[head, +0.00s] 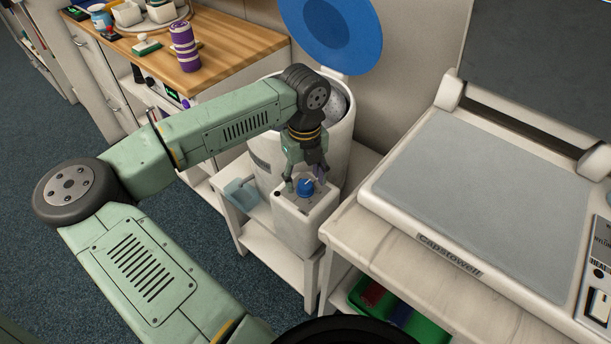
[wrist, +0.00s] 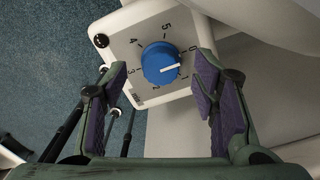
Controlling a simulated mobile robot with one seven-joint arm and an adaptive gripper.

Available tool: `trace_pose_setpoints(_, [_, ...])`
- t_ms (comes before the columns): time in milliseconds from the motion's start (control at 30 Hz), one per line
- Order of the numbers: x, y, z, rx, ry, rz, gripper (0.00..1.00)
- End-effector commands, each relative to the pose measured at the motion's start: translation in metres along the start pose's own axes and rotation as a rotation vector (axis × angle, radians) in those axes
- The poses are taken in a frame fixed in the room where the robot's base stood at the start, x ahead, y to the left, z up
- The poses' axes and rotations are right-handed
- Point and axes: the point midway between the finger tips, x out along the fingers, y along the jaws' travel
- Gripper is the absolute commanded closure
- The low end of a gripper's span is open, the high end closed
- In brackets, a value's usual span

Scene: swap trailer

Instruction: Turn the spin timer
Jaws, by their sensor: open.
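The spin timer is a blue round knob (head: 305,187) on the top panel of the white washing machine's control box (head: 293,226). In the wrist view the knob (wrist: 160,63) has a white pointer line directed right, between the 0 and 1 marks. Numbers 0 to 5 ring it on the grey dial plate (wrist: 128,46). My gripper (head: 307,183) is over the knob, pointing down. In the wrist view its two purple-padded fingers (wrist: 161,92) are spread apart, with the knob seen between and a little beyond them. I cannot tell whether a finger touches it.
The drum's blue round lid (head: 365,30) stands open behind my arm. A white flat machine labelled Capstowell (head: 440,185) is on the right-hand table. A wooden counter (head: 235,45) with a purple striped cup stack (head: 185,45) is at upper left. Blue carpet lies at left.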

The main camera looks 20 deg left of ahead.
Motion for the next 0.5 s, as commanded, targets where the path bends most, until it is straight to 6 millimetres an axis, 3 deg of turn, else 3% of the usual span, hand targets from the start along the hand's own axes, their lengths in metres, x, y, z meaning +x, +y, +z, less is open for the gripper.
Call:
trace_pose_setpoints(200, [0.013, 0.000, -0.001, 0.001, 0.001, 0.000, 0.46])
trace_pose_setpoints(433, [0.014, 0.000, -0.001, 0.002, 0.001, 0.000, 0.46])
trace_pose_setpoints(500, [0.014, 0.000, -0.001, 0.002, 0.001, 0.000, 0.50])
